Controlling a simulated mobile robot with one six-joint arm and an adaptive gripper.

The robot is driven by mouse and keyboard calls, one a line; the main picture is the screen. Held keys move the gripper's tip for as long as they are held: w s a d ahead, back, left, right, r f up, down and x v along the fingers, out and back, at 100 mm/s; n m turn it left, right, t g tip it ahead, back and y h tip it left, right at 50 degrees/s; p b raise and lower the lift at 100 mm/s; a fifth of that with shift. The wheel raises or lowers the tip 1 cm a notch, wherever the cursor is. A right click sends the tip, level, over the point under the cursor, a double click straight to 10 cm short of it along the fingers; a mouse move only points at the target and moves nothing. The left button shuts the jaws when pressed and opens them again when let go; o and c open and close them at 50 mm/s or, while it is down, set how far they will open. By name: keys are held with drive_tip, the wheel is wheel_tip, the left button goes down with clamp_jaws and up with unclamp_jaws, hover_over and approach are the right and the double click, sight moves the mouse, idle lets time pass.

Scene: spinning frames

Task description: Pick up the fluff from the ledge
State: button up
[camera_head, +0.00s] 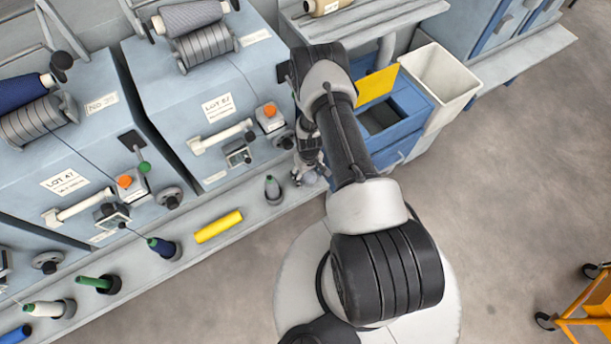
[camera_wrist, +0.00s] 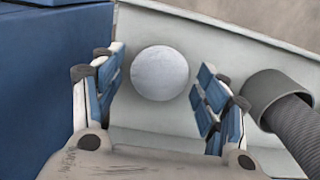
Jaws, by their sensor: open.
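The fluff (camera_wrist: 160,73) is a round, pale grey-white ball on the light grey ledge (camera_wrist: 145,140) in the wrist view. My gripper (camera_wrist: 160,88) is open, with one blue-padded finger on each side of the ball. A gap shows between the ball and each finger; how high the fingertips are above the ledge is hard to tell. In the head view my gripper (camera_head: 311,174) points down at the right end of the ledge (camera_head: 208,255), beside the blue cabinet. My arm and gripper mostly hide the fluff there.
A grey bobbin in a dark holder (camera_wrist: 278,98) stands close to the right finger. A blue cabinet wall (camera_wrist: 50,90) rises close on the left. Along the ledge are a yellow tube (camera_head: 218,227) and several bobbins. A white bin (camera_head: 438,78) stands beyond; open floor lies right.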

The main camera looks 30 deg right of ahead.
drive_tip(key=shift+c, duration=0.4)
drive_tip(key=c, duration=0.8)
drive_tip(key=shift+r, duration=0.1)
